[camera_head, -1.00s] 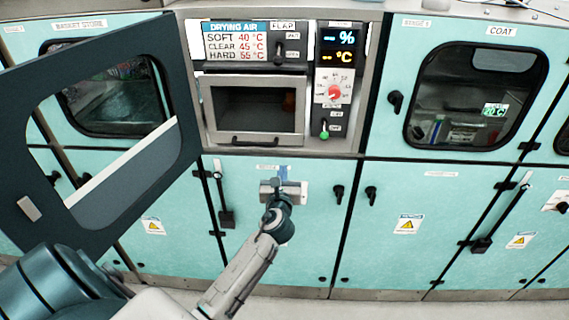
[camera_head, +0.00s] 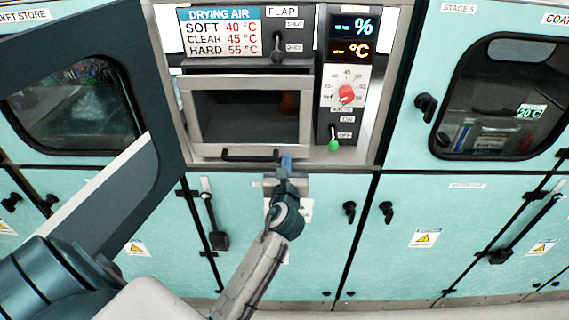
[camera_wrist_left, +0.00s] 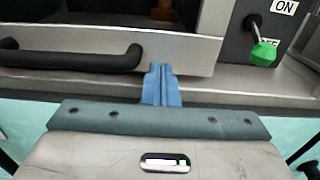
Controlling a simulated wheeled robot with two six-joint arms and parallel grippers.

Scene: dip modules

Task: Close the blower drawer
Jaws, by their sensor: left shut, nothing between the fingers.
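The blower drawer (camera_head: 247,151) has a pale grey frame around a dark window, below the drying air panel. Its front seems to stand out from the cabinet; how far I cannot tell. Its black bar handle (camera_head: 250,156) runs along the bottom and shows at the left of the left wrist view (camera_wrist_left: 70,57). My left gripper (camera_head: 286,160) is shut and empty, its blue fingertips (camera_wrist_left: 161,72) together at the drawer's lower edge, just right of the handle. Whether they touch the drawer I cannot tell. My right gripper is out of view.
A dark windowed door (camera_head: 150,190) stands open at the left, near my left arm. Right of the drawer is a panel with a red dial (camera_head: 347,94) and a green-tipped lever (camera_head: 333,145). Teal cabinet doors (camera_head: 440,260) with black latches fill the lower front.

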